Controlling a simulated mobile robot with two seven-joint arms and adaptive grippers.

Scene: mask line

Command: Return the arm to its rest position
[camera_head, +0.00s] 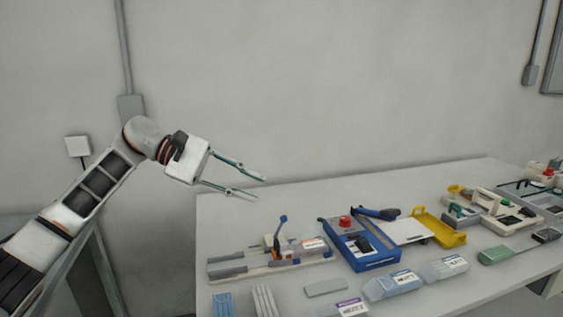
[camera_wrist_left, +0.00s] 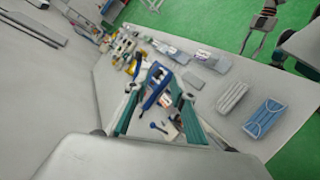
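My left arm comes in from the left in the head view. Its gripper (camera_head: 258,187) hangs in the air above the table's left back part, with its two thin fingers apart and nothing between them. In the left wrist view the fingers of the left gripper (camera_wrist_left: 160,98) are also spread, and the table's tools show beyond them, well below. The left gripper touches nothing.
The white table (camera_head: 240,215) holds a grey fixture with a blue lever (camera_head: 282,235), a blue device with a red button (camera_head: 355,242), a yellow tray (camera_head: 440,230) and several labelled packs (camera_head: 392,285). Blue masks (camera_head: 223,304) lie at the front left. The table's back left is clear.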

